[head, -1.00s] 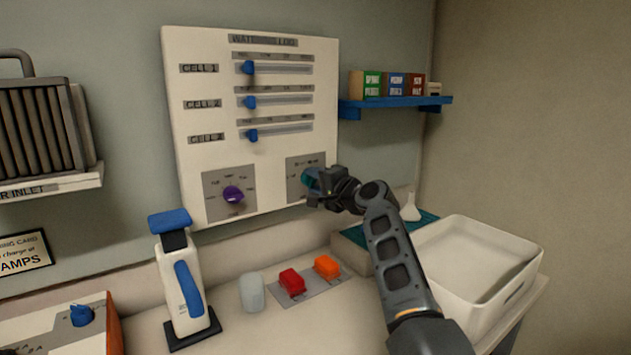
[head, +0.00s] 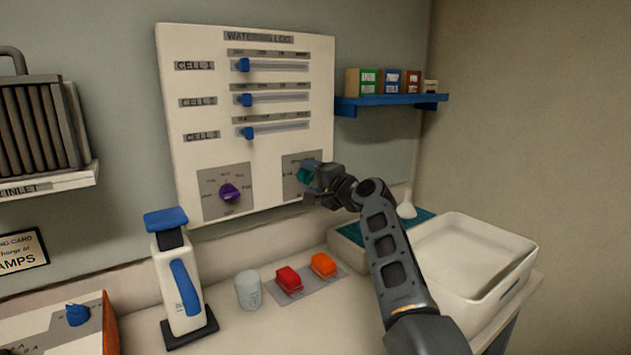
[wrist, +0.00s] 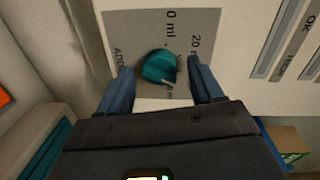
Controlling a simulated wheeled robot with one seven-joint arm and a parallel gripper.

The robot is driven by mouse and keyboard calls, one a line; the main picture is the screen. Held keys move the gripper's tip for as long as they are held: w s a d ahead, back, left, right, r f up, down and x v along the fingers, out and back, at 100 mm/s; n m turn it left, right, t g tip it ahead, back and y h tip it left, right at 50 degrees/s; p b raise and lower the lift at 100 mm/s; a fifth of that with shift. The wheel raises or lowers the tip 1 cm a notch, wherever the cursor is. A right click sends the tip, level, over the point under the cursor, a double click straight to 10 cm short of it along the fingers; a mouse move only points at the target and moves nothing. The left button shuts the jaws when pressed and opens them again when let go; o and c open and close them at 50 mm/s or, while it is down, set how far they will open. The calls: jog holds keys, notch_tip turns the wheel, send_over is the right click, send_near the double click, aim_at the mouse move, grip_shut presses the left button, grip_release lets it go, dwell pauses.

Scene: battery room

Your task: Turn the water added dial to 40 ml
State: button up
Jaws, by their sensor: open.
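The teal dial (head: 305,173) sits on a grey plate at the lower right of the white wall panel, partly hidden by my gripper in the head view. In the wrist view the dial (wrist: 159,67) shows whole, with a light pointer mark at its lower right edge. "0 ml" and "20 m" can be read on its grey plate (wrist: 190,22); other marks are cut off or blurred. My gripper (wrist: 160,85) is open, with one finger on each side of the dial and a visible gap to both. It also shows in the head view (head: 314,180).
A purple dial (head: 230,193) is to the left on the same panel (head: 265,150), below several blue sliders. A blue shelf (head: 392,101) with small boxes is at the right. A white bin (head: 470,262) and a white-blue device (head: 178,285) stand on the counter.

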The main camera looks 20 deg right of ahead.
jog(key=v, duration=0.7)
jog(key=shift+s, duration=0.35)
